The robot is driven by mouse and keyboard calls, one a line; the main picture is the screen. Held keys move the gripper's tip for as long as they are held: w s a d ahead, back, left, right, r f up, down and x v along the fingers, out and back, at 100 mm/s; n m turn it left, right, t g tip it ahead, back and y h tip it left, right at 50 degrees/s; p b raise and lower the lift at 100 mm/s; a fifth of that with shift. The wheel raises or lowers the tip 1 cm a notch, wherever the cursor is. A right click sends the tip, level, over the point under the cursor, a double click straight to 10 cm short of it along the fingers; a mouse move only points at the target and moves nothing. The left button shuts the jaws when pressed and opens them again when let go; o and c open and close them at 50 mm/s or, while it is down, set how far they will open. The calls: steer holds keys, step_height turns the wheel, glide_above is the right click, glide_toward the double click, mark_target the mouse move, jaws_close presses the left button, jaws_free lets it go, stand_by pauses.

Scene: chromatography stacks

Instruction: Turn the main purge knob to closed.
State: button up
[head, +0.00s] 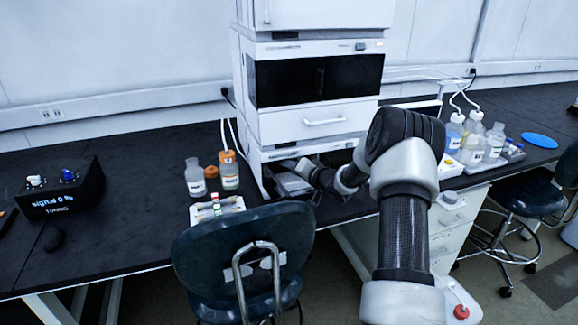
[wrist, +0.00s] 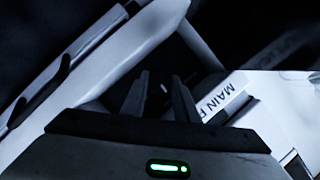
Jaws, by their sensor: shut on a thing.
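The chromatography stack (head: 312,125) stands on the black bench, and my arm reaches into the opening at its bottom. My gripper (head: 304,168) is low at this opening. In the wrist view my gripper's two dark fingers (wrist: 163,88) point into the dark space beside a white panel label (wrist: 222,95) reading "MAIN P", partly cut off. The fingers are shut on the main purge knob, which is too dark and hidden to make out. Which way the knob is turned cannot be seen.
Bottles (head: 196,178) and a vial tray (head: 217,209) stand left of the stack. More bottles (head: 474,143) stand right of it. A dark chair (head: 240,250) is at the bench front. A black "signal" box (head: 62,190) sits far left.

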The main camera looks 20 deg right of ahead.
steer(key=shift+n, duration=0.4)
steer(key=o, duration=0.8)
steer(key=p+v, duration=0.3)
steer(key=v, duration=1.4)
steer(key=shift+s+a+r, duration=0.1)
steer(key=shift+s+r, duration=0.15)
